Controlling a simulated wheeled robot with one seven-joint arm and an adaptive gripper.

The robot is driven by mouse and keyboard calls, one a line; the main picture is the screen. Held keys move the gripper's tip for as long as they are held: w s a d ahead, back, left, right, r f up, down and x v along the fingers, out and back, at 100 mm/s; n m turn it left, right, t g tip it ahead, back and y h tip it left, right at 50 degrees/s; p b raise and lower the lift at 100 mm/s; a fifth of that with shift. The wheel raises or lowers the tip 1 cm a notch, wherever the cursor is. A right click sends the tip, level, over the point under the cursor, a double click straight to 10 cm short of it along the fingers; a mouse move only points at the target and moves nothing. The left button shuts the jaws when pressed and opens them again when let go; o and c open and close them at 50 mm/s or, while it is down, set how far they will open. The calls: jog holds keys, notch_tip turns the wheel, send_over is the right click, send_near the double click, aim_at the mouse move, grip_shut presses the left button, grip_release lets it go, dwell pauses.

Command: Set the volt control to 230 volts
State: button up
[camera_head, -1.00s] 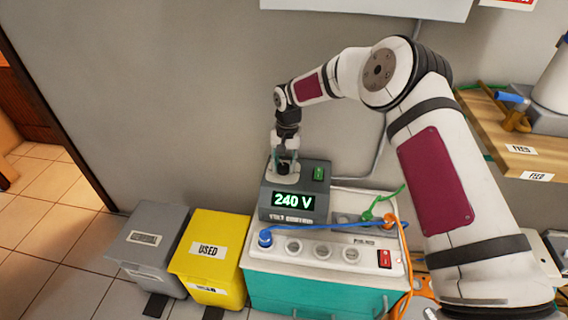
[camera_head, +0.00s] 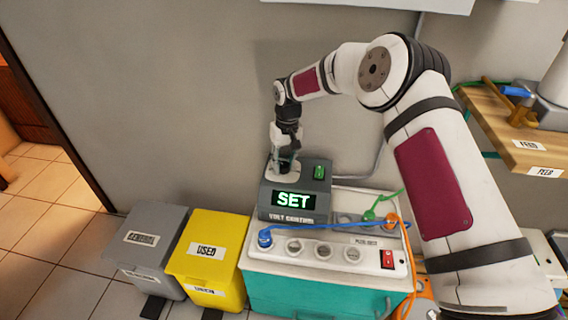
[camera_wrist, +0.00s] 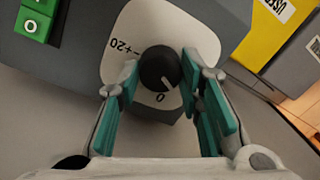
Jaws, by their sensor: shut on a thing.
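The grey volt control box (camera_head: 268,211) stands on the white top of the teal unit. Its display (camera_head: 293,200) reads SET in green. A black knob (camera_wrist: 159,68) sits on a white dial plate (camera_wrist: 196,35) printed with 0 and what looks like -+20. The white mark on the knob points close to the 0. My gripper (camera_wrist: 160,72) has its teal-padded fingers on either side of the knob and is shut on it. In the head view my gripper (camera_head: 284,164) is over the top left of the box, and the knob is mostly hidden there.
A green switch (camera_head: 319,171) is on the box, right of my gripper; it also shows in the wrist view (camera_wrist: 35,22). The white socket strip (camera_head: 370,257) in front has a red switch and blue, green and orange cables. Yellow (camera_head: 215,238) and grey (camera_head: 155,236) bins stand left.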

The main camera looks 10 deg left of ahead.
aim_at(285, 162)
jog(key=n, duration=0.5)
jog(key=shift+b, duration=0.35)
jog(key=shift+n, duration=0.3)
jog(key=o, duration=1.2)
jog(key=shift+c, duration=0.2)
notch_tip(285, 162, up, 12)
jog(key=shift+w+d, duration=0.15)
jog(key=shift+w, duration=0.15)
